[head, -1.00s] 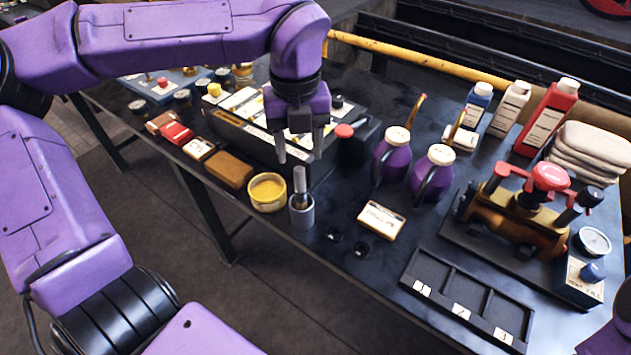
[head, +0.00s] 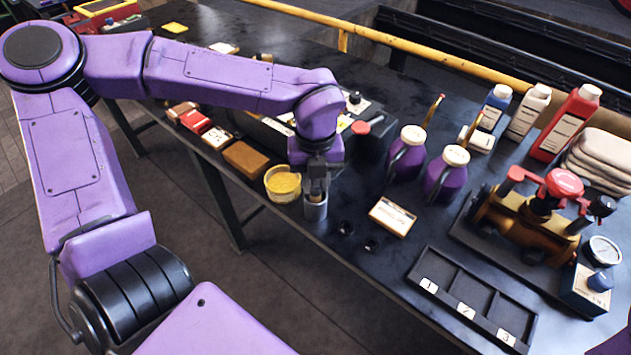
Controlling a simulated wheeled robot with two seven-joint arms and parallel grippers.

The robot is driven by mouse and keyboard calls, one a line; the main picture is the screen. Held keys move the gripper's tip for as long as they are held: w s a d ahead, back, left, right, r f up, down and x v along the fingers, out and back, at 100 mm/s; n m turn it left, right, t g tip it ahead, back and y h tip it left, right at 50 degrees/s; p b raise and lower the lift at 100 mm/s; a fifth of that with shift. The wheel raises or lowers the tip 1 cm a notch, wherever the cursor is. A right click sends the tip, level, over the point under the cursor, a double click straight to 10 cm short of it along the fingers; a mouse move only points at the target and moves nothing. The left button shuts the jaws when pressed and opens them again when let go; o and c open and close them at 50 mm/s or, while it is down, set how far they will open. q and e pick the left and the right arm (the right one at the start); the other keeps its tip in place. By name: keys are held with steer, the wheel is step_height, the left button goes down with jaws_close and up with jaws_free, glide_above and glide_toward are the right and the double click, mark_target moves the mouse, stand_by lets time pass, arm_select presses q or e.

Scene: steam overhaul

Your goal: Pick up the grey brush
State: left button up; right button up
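The grey brush (head: 315,194) is upright at a grey cup (head: 316,210) near the table's front edge. My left gripper (head: 317,184) points down right above the cup, with its fingers close together around the brush's handle. The fingers hide most of the handle; a small tan part shows between the fingertips and the cup rim. My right gripper is out of view; only a bit of my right arm shows at the bottom right corner.
A yellow-filled tub (head: 282,184) stands close left of the cup. Purple oil cans (head: 445,174) stand to the right. A labelled tan block (head: 392,217) and a numbered black tray (head: 470,302) lie toward the front right. A brown block (head: 245,158) lies left.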

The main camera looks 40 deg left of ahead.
arm_select(q)
jaws_close()
step_height(320, 180, up, 10)
steer(key=shift+r+b, duration=0.1)
steer(key=shift+b, duration=0.4)
